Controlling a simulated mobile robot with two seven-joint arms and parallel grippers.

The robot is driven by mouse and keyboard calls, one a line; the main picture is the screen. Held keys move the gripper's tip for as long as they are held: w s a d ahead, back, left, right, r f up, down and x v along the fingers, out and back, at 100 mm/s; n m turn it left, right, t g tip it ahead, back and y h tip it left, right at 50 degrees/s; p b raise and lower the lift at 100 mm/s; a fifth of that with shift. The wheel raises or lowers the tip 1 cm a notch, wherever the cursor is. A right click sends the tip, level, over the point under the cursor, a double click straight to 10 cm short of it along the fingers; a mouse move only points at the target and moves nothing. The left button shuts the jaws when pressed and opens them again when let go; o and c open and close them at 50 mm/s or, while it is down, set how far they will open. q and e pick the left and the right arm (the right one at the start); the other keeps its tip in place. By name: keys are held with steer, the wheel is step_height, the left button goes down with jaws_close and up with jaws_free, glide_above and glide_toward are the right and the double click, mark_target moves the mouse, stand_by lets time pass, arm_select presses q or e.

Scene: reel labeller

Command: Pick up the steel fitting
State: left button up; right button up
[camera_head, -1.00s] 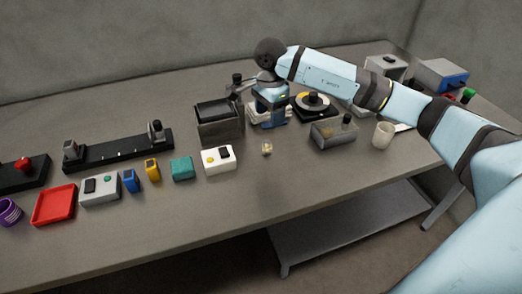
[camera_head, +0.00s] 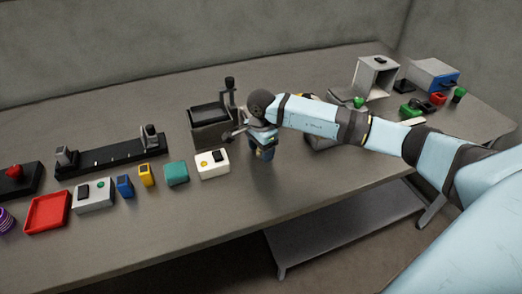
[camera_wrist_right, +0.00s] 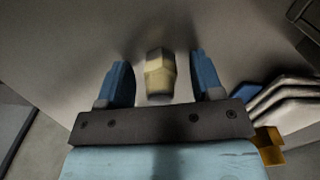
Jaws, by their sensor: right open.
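The steel fitting (camera_wrist_right: 160,72), a small pale, yellowish stub with angled faces, shows in the right wrist view between my two blue fingers. There is a gap on each side of it, and no finger appears to touch it. In the head view the fitting is hidden behind my right gripper (camera_head: 263,153). In the wrist view my right gripper (camera_wrist_right: 161,86) is open around the fitting. My left gripper is in neither view.
The white box (camera_head: 212,164) stands close left of the gripper, with a teal block (camera_head: 176,173) beyond it. A dark open-topped bin (camera_head: 212,128) stands behind. The table in front of the gripper is clear to its edge.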

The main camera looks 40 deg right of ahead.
steer(key=c, duration=1)
